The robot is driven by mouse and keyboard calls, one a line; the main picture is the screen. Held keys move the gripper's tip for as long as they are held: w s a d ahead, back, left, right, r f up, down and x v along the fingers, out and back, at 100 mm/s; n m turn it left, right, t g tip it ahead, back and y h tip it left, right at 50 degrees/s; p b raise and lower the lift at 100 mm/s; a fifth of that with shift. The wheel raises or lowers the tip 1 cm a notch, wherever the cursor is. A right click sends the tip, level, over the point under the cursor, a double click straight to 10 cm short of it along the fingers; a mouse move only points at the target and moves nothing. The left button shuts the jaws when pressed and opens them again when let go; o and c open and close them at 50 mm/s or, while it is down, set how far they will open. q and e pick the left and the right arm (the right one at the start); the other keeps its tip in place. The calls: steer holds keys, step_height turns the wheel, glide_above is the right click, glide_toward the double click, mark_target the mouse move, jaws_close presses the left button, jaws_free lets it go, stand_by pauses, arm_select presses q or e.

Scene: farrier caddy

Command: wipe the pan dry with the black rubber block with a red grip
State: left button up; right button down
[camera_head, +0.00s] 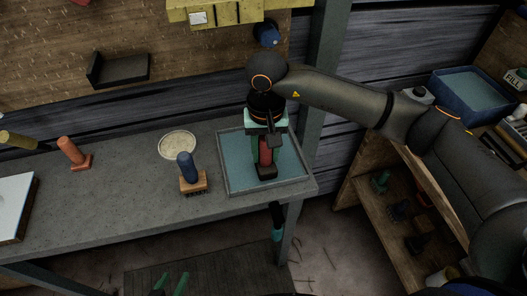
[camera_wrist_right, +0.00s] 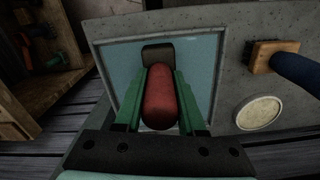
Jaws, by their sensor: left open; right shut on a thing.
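The pan (camera_head: 237,168) is a shallow grey tray with a blue-green floor, at the right end of the bench. It also shows in the wrist view (camera_wrist_right: 205,65). My right gripper (camera_head: 266,142) is shut on the upright red grip of the black rubber block (camera_head: 265,172), inside the pan's outline. In the wrist view the red grip (camera_wrist_right: 160,100) sits between the green fingers and the black base (camera_wrist_right: 157,53) shows beyond it. Whether the block touches the pan floor I cannot tell. My left gripper (camera_head: 171,284) is open and empty at the bottom edge.
A brush with a blue handle (camera_head: 186,168) stands left of the pan, near a round cream dish (camera_head: 177,145). An orange-handled tool (camera_head: 72,152) and a white-topped board (camera_head: 14,205) lie further left. A post (camera_head: 325,80) rises behind the pan. The bench's middle is clear.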

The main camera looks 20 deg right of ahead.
steer(key=shift+f+b, duration=0.5)
steer(key=shift+b, duration=0.15)
stand_by(0.3)
steer(key=shift+w+b, duration=0.5)
steer(key=shift+w, duration=0.4)
steer(key=shift+w+r, duration=0.15)
steer(key=shift+w, duration=0.35)
steer(key=shift+w+f+b, duration=0.2)
steer(key=shift+w+b, duration=0.7)
steer(key=shift+w, duration=0.45)
